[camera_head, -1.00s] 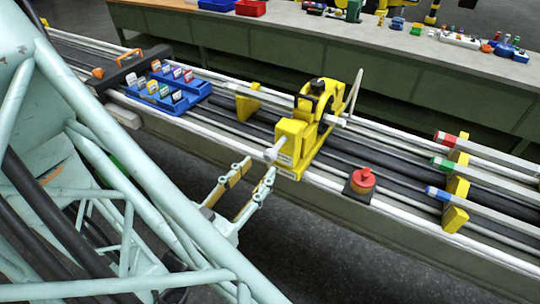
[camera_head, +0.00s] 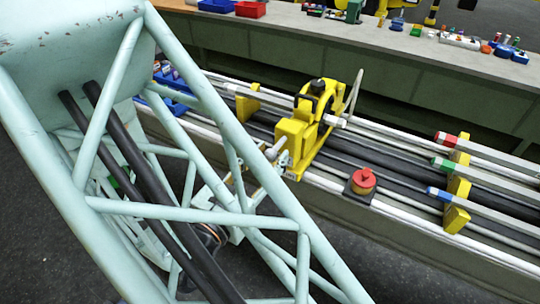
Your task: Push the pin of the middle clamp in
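The middle clamp (camera_head: 290,134) is a yellow block with a wheel-like yellow part and black top knob, standing across the rails. Its light grey pin (camera_head: 275,150) sticks out of the near face, toward the lower left. My gripper (camera_head: 274,153) is at the pin's outer end. Its two fingers look spread apart, with the right finger just below the pin. My lattice arm hides much of the left finger. I cannot tell whether either finger touches the pin.
A red button (camera_head: 363,178) on a dark base sits right of the clamp on the near rail. Yellow brackets (camera_head: 457,188) hold bars with red, green and blue ends farther right. A blue tray (camera_head: 176,105) is partly hidden at left. A workbench (camera_head: 330,45) runs behind.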

